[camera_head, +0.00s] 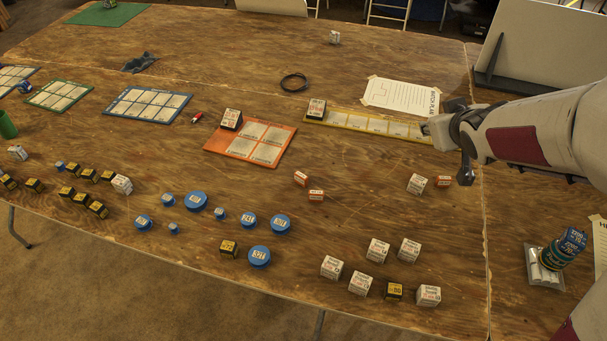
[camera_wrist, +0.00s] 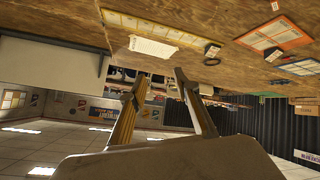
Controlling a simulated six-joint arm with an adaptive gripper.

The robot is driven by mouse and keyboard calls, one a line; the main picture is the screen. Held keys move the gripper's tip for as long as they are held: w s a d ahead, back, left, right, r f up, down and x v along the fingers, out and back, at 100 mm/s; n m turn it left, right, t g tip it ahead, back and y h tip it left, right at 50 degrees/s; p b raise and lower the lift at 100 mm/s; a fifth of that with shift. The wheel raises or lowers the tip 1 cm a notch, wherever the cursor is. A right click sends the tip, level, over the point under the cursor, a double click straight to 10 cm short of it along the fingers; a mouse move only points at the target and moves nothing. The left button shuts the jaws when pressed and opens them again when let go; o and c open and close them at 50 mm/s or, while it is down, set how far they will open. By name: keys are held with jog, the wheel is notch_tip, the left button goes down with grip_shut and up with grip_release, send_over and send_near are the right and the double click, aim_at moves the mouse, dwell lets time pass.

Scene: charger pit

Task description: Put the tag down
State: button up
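My gripper (camera_head: 430,129) is over the right end of the yellow mat (camera_head: 354,121) in the head view. In the wrist view the two fingers of my gripper (camera_wrist: 159,74) stand apart, with background showing between them. I see no object held there. I cannot surely make out which thing is the tag. A small red and white piece (camera_head: 197,118) lies on the table between the blue mat (camera_head: 147,105) and the orange mat (camera_head: 251,142). A white box (camera_head: 317,109) sits at the yellow mat's left end.
A white paper sheet (camera_head: 402,96) lies behind the yellow mat and a black cable ring (camera_head: 294,82) to its left. Several boxes and blue round tins (camera_head: 196,202) stand toward the front. A dark-labelled box (camera_head: 231,119) is on the orange mat. The back table is mostly clear.

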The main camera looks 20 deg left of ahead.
jog(key=w+a+f+n+y, duration=0.2)
jog(key=w+a+f, duration=0.2)
jog(key=a+f, duration=0.15)
jog(key=n+g+y, duration=0.5)
jog(key=y, duration=0.4)
send_near(302, 175)
jog(key=shift+s+x, duration=0.2)
jog(key=shift+x, duration=1)
jog(key=shift+a, duration=0.1)
jog(key=shift+x, duration=1.3)
jog(key=shift+a, duration=0.1)
jog(key=shift+x, duration=2.55)
